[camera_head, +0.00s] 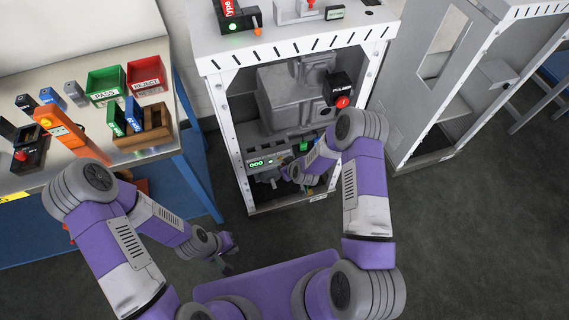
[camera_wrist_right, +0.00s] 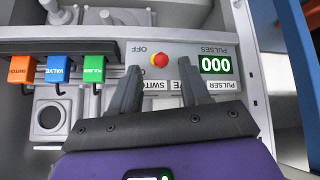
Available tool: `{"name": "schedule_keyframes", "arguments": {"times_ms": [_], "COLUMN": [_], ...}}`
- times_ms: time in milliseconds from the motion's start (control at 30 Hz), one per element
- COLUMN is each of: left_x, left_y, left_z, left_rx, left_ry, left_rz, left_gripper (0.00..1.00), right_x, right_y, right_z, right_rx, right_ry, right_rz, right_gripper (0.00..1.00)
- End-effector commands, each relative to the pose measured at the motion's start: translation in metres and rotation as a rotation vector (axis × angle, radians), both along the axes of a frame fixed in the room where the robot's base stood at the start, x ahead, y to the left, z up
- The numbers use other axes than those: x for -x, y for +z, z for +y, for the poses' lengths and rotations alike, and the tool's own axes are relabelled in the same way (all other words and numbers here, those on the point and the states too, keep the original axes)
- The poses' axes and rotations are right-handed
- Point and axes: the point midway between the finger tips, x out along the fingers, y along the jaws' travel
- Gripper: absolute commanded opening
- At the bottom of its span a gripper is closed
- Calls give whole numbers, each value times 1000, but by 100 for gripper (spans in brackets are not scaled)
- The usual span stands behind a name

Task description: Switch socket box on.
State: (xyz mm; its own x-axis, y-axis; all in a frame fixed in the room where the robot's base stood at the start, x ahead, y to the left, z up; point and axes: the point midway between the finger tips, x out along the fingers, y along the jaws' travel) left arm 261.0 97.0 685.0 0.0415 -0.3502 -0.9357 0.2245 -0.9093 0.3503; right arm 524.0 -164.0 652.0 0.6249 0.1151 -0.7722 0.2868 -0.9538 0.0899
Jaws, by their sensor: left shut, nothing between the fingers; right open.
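The socket box (camera_head: 262,162) is low inside the white cabinet, with a lit green display. In the right wrist view the socket box panel (camera_wrist_right: 178,48) appears upside down, with an "OFF" label, a "PULSES" display reading 000 and a small switch with a red tip (camera_wrist_right: 159,60). My right gripper (camera_wrist_right: 159,67) is open, its fingertips on either side of the switch in that view; whether they touch it cannot be told. A finger partly hides a label beside the switch. My left gripper (camera_head: 227,266) is shut and empty, low over the floor, away from the cabinet.
Orange SWITCH (camera_wrist_right: 21,72), blue VALVE (camera_wrist_right: 59,70) and green PULSER plugs (camera_wrist_right: 94,70) are beside the panel in the wrist view. The cabinet's side posts (camera_head: 238,150) frame the opening. A workbench (camera_head: 60,180) with bins stands left; the floor between is clear.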

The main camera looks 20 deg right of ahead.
Motion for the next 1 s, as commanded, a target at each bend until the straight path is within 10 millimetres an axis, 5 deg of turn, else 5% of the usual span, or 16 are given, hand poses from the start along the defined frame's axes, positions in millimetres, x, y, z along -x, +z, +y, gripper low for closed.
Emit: {"name": "schedule_keyframes", "arguments": {"times_ms": [233,833,933,1000], "left_x": [0,0,0,0], "left_y": [7,7,7,7], "left_z": [0,0,0,0], "left_rx": [0,0,0,0], "left_ry": [0,0,0,0], "left_rz": [0,0,0,0], "left_gripper": [0,0,0,0], "right_x": [17,19,38,67], "right_y": [21,21,19,16], "right_z": [-3,-3,4,15], "right_rx": [1,-2,-48,-117], "right_ry": [1,-1,-23,-63], "right_rz": [0,4,60,147], "right_gripper": [46,46,46,46]}}
